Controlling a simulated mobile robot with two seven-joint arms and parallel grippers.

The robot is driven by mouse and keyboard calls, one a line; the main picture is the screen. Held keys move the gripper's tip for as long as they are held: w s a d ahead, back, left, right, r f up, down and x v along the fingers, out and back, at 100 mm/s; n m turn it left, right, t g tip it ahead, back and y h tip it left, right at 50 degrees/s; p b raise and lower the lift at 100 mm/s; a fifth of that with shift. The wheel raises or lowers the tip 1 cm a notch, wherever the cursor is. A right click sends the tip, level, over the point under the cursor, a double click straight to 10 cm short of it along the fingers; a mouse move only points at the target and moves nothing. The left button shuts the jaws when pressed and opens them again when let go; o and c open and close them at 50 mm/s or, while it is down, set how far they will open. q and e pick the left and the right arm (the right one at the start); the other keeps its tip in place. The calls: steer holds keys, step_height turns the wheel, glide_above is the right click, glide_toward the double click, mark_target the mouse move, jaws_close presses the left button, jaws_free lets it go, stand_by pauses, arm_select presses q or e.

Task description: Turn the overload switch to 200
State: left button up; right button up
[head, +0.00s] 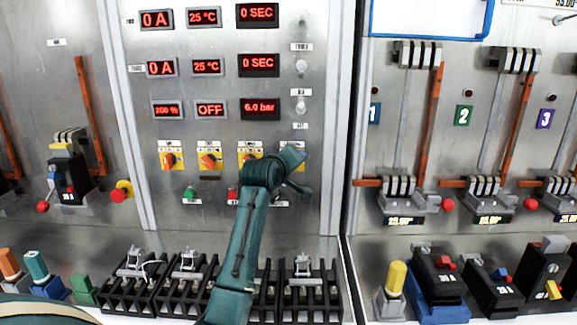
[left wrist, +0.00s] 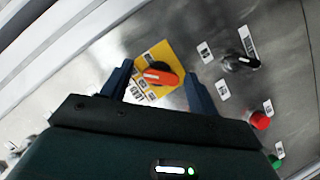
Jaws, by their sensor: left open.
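A row of yellow-plated rotary switches with orange knobs crosses the middle panel: a left one (head: 169,160), a second (head: 209,160) and a third (head: 249,157). The one farthest right is mostly hidden behind my left gripper (head: 292,156). In the left wrist view, an orange knob (left wrist: 163,77) on a yellow plate (left wrist: 150,58) lies between the open fingers of my left gripper (left wrist: 159,71). I cannot tell whether they touch it. The plate labels are too small to read, so I cannot tell which is the overload switch. My right gripper is out of view.
Displays above include one reading 200 % (head: 167,110) and one reading OFF (head: 210,109). A black knob (left wrist: 241,62), red button (left wrist: 260,120) and green button (left wrist: 274,160) are near the gripper. Black breaker blocks (head: 130,290) line the bottom; levers (head: 431,120) stand right.

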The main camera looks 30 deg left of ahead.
arm_select(q)
steer(key=b+v, duration=0.2)
steer(key=v, duration=1.1)
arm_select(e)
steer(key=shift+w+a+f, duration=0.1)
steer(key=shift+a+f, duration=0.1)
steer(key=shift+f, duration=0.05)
arm_select(q)
steer(key=shift+s+f, duration=0.15)
steer(key=shift+s, duration=0.05)
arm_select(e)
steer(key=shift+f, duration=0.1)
